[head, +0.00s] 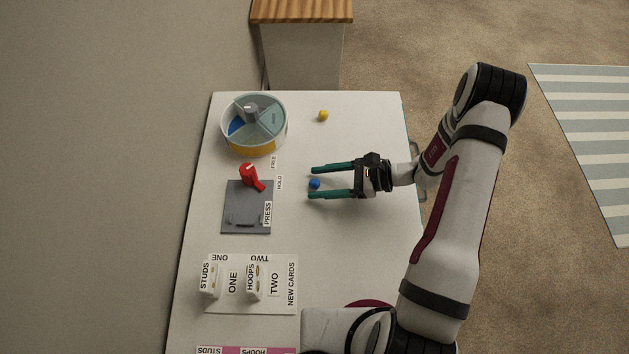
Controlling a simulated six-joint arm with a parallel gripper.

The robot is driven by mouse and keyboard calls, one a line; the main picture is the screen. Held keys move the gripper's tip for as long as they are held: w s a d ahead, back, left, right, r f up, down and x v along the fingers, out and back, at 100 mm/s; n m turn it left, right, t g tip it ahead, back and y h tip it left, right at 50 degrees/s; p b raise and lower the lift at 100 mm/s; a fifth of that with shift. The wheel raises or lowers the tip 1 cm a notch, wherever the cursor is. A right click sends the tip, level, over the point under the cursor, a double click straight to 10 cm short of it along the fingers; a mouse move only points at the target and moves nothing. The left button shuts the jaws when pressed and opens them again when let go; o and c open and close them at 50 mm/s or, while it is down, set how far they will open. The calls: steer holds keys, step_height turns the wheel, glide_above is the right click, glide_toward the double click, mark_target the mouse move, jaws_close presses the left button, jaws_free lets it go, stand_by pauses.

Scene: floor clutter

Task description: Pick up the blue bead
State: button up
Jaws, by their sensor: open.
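The blue bead (314,184) lies on the white table (350,260), right of the grey press plate. My gripper (310,183) reaches in from the right with its two green fingers spread apart, one above and one below the bead in the picture. The bead sits between the fingers near their tips, with a visible gap to each finger. The gripper is open and holds nothing. I cannot tell from this view how high the fingers are above the table.
A yellow bead (323,115) lies farther back. A round divided container (254,147) stands at the back left. A red-handled press (236,212) stands left of the bead. A white card board (220,305) with labelled holders is nearer. Table space around the gripper is clear.

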jaws_close()
steer(key=shift+r, duration=0.1)
